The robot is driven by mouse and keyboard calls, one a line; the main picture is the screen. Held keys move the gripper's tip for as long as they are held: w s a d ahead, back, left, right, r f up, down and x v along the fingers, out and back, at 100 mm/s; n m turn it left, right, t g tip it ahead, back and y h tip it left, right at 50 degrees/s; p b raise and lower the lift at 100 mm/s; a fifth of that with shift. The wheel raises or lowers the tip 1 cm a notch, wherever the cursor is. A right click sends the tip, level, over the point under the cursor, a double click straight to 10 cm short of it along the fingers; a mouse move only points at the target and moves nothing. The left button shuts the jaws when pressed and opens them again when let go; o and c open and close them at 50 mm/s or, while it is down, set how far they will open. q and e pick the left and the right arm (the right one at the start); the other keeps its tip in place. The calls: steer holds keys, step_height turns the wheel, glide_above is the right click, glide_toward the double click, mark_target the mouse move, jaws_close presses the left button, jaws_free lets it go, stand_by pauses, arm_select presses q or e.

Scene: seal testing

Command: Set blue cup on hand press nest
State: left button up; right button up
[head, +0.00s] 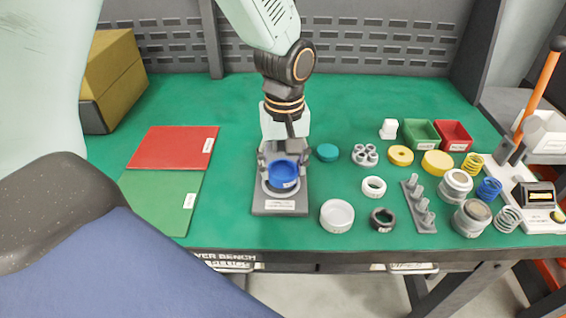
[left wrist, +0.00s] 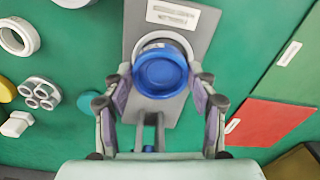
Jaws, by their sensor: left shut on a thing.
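The blue cup (head: 284,174) is between the fingers of my left gripper (head: 283,160), which is shut on it. The hand press (head: 280,206) is a grey plate with a label at its front and a pale round nest. The cup is over the nest, with the nest's rim showing around its front. In the left wrist view the cup (left wrist: 160,73) overlaps the nest ring (left wrist: 165,38), which shows beyond it. I cannot tell whether the cup touches the nest. My right gripper is not in view.
Red (head: 172,147) and green (head: 160,200) mats lie left of the press. A teal disc (head: 327,152), a white cup (head: 337,215) and several rings and parts stand to the right. A lever device (head: 532,190) is at far right. The green bench around the press's left side is clear.

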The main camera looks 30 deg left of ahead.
arm_select(q)
steer(key=shift+s+a+p, duration=0.1)
steer(key=shift+p, duration=0.3)
steer(key=shift+f, duration=0.85)
stand_by(1.4)
steer(key=shift+p, duration=0.35)
stand_by(0.8)
steer(key=o, duration=1.4)
steer(key=shift+f, duration=0.1)
